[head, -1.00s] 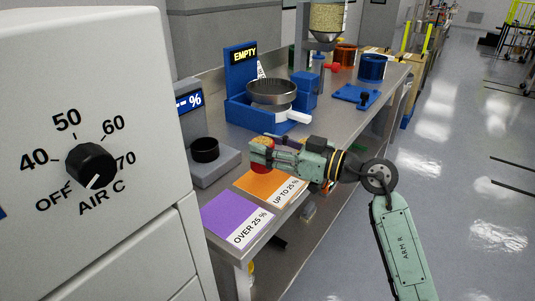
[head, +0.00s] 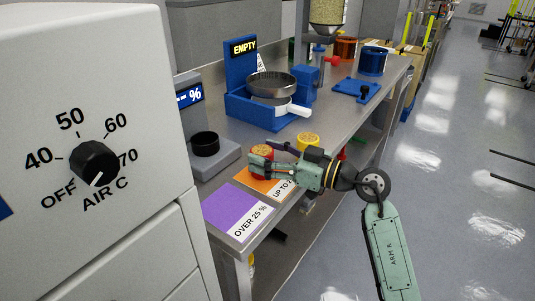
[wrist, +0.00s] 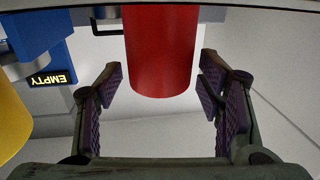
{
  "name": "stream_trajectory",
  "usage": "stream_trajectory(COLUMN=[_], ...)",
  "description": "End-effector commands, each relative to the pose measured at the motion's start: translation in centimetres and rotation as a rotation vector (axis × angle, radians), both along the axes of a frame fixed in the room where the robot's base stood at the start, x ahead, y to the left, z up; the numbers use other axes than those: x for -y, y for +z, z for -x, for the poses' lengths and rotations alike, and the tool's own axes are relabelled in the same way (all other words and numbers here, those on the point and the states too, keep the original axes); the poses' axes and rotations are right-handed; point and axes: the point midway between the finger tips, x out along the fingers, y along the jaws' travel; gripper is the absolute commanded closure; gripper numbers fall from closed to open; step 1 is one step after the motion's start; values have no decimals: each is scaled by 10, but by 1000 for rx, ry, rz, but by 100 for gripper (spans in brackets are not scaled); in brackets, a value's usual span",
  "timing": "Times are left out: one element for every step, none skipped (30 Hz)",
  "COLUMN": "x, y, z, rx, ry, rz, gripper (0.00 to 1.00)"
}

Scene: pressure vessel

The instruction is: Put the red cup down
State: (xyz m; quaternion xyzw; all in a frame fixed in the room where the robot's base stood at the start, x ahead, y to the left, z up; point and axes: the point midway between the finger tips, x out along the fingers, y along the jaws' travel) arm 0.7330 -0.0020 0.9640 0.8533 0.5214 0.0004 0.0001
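The red cup (head: 262,154), with tan contents at its top, appears upright at the orange mat (head: 245,178) marked "UP TO 25 %" on the steel bench. A finger hides its lower part, so I cannot see exactly where its base rests. My gripper (head: 272,159) is open beside the cup, one finger in front of it and the other to its right. In the wrist view, the red cup (wrist: 161,55) shows ahead of and between the spread fingertips (wrist: 163,90), with a clear gap on each side.
A yellow cup (head: 308,139) stands just behind my gripper; it also shows in the wrist view (wrist: 12,120). A purple mat (head: 232,212) marked "OVER 25 %" lies nearer. A grey meter with a black cup (head: 205,145) stands left, a blue sieve stand (head: 248,113) behind.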

Motion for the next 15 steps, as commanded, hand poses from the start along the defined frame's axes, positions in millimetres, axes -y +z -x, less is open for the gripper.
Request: stream_trajectory(x=[0, 0, 0, 0, 0, 0, 0, 0, 0, 0, 0, 4, 7, 11, 17], y=[0, 0, 0, 0, 0, 0, 0, 0, 1, 3, 5, 2, 1, 0, 0], z=[0, 0, 0, 0, 0, 0, 0, 0, 0, 0, 0, 1, 3, 5, 8], rx=[0, 0, 0, 0, 0, 0, 0, 0, 0, 0, 1, 0, 0, 0, 0], ry=[0, 0, 0, 0, 0, 0, 0, 0, 0, 0, 0, -2, -3, -4, -4], rz=[0, 0, 0, 0, 0, 0, 0, 0, 0, 0, 0, 0, 1, 1, 1], gripper=[35, 35, 35, 35, 35, 35, 35, 35, 35, 35, 35, 35, 35, 35, 35])
